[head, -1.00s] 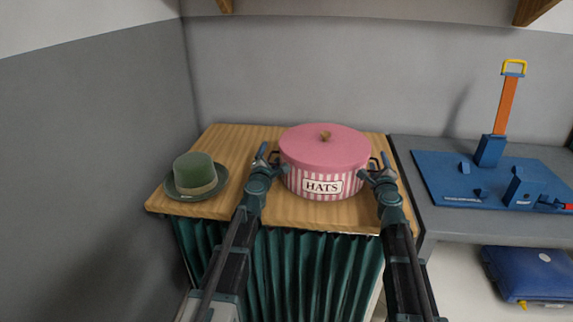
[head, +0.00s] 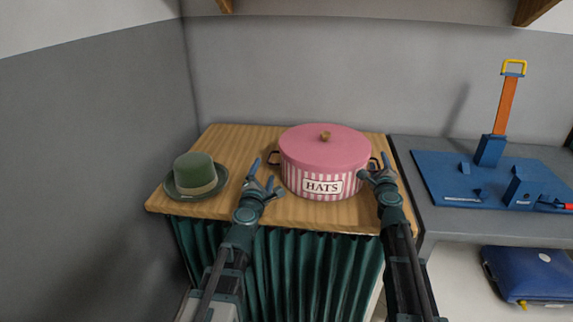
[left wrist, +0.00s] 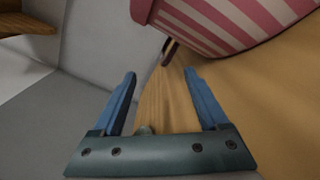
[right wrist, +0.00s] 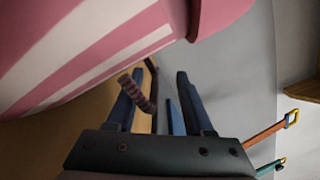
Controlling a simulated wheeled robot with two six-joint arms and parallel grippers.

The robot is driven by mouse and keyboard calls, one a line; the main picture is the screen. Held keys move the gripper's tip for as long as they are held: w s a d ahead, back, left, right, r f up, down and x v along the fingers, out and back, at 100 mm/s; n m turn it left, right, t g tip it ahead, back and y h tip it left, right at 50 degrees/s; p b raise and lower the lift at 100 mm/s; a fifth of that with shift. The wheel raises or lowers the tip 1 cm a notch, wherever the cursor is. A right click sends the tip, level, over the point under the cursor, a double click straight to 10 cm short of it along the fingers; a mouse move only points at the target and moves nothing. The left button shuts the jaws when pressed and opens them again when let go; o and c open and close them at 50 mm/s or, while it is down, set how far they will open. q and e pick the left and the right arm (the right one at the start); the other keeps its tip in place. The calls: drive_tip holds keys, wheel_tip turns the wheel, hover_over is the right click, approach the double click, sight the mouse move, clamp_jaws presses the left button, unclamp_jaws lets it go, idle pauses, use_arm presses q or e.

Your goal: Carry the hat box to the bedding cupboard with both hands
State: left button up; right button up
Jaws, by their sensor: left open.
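The pink hat box (head: 324,165) with striped sides and a "HATS" label stands upright, lid on, on a wooden top (head: 235,142). Its dark left handle (head: 274,157) is free. My left gripper (head: 263,171) is open and empty, just left of the box and apart from that handle. The handle also shows beyond its fingertips in the left wrist view (left wrist: 170,50). My right gripper (head: 368,170) is at the box's right side. In the right wrist view its fingers are apart, with the right handle's grip (right wrist: 138,92) by the left finger. I cannot identify the bedding cupboard.
A green hat (head: 196,176) lies left of my left gripper. A green curtain (head: 310,270) hangs below the wooden top. At right, a grey counter (head: 440,228) holds a blue press (head: 490,180); a blue folded item (head: 528,272) lies below. Walls close off the back and left.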

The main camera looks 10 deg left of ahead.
use_arm(q)
drive_tip(key=shift+s, duration=0.55)
use_arm(e)
drive_tip(key=o, duration=0.5)
drive_tip(key=shift+s, duration=0.1)
drive_tip(key=s, duration=1.2)
drive_tip(key=shift+w, duration=0.1)
